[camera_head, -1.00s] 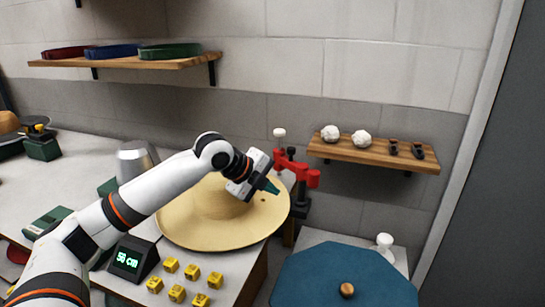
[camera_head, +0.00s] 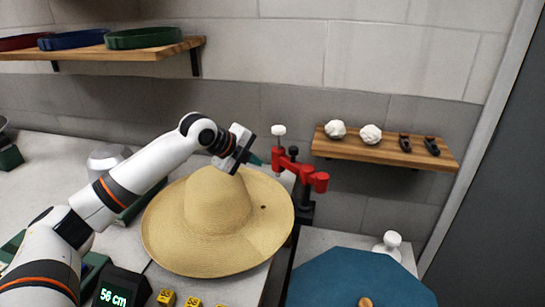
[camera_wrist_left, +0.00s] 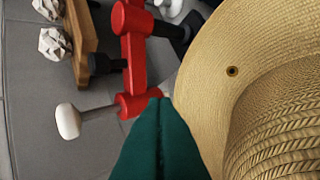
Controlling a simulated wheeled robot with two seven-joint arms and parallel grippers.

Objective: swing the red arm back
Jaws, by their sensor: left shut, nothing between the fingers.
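The red arm (camera_head: 300,172) is a jointed bracket on a dark post behind the right of the straw hat (camera_head: 215,215), with a white knob (camera_head: 278,131) standing up at its far end. My left gripper (camera_head: 256,160) is shut and empty, above the hat's far brim, its green tips just left of the red arm's far end. In the left wrist view the shut green fingers (camera_wrist_left: 161,104) overlap the knob end of the red arm (camera_wrist_left: 134,60). I cannot tell whether they touch. My right gripper is not in view.
A wooden shelf (camera_head: 385,152) with white lumps and dark small items is on the wall to the right. A blue table top (camera_head: 350,285) is at front right, with a white knob-shaped thing (camera_head: 390,240) behind it. A display (camera_head: 118,288) and yellow blocks lie in front.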

